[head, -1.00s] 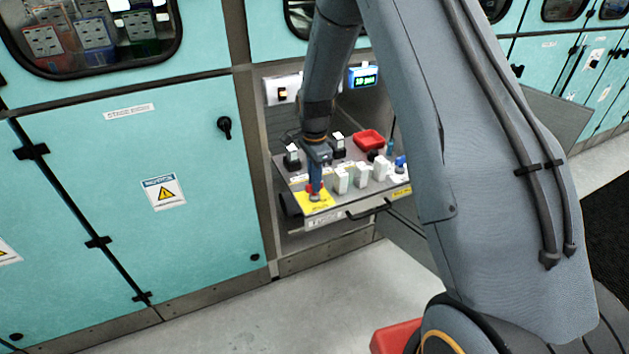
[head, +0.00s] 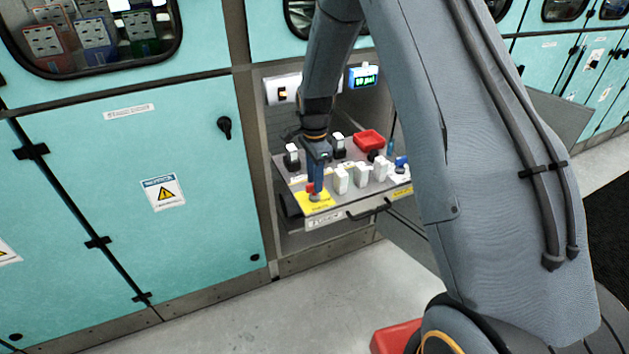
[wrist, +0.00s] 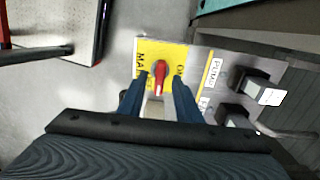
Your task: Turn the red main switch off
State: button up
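The red main switch (head: 309,188) sits on a yellow label plate (head: 327,198) at the front left corner of the pulled-out panel. My gripper (head: 316,190) points down at it and partly hides it. In the wrist view the red switch handle (wrist: 160,76) lies between the two blue fingers of my gripper (wrist: 159,82), over the yellow plate (wrist: 179,55). The fingers are open, with a visible gap on each side of the handle. The handle runs nearly along the fingers' direction in that view, slightly tilted. The full label text is partly hidden.
White modules (head: 362,176) stand just right of the switch. A red tray (head: 369,139) and black sockets with white tops lie further back. A lit display (head: 363,76) is on the back wall. The teal cabinet door (head: 140,200) is at the left, with open floor in front.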

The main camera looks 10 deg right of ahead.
notch_tip(320, 180, up, 6)
jog(key=shift+r+b, duration=0.1)
jog(key=shift+b, duration=0.45)
jog(key=shift+r, duration=0.45)
